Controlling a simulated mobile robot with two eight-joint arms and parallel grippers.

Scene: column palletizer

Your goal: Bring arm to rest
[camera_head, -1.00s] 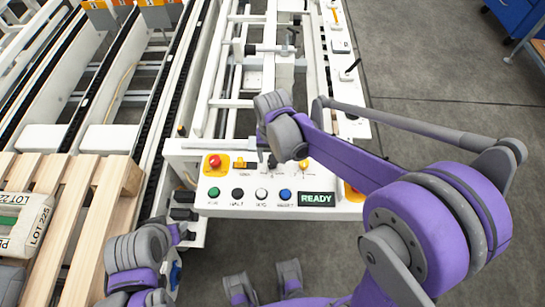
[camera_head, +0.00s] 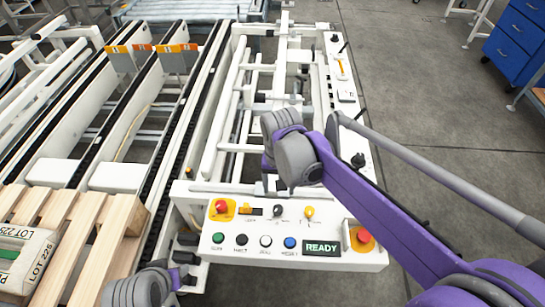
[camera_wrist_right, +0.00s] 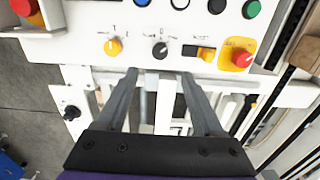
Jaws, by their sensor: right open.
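My right arm reaches from the lower right over the white control panel (camera_head: 205,255) in the head view. My right gripper (camera_head: 272,185) is mostly hidden behind its own grey wrist, close to the panel's back edge. In the right wrist view, the gripper (camera_wrist_right: 160,78) is open, with its two grey fingers apart and nothing between them. A black knob (camera_wrist_right: 160,50) and a yellow knob (camera_wrist_right: 113,47) lie just beyond the fingertips. I cannot tell whether the fingers touch the panel. Only a grey and purple part of my left arm shows at the lower left; its gripper is out of view.
The panel carries a READY display (camera_head: 322,248), several coloured buttons and a red stop button (camera_head: 222,207). A wooden pallet (camera_head: 102,245) with a LOT 225 bag (camera_head: 28,257) stands left. Conveyor rails run behind. Grey floor (camera_head: 415,120) is clear at right; a blue cabinet (camera_head: 515,40) stands beyond.

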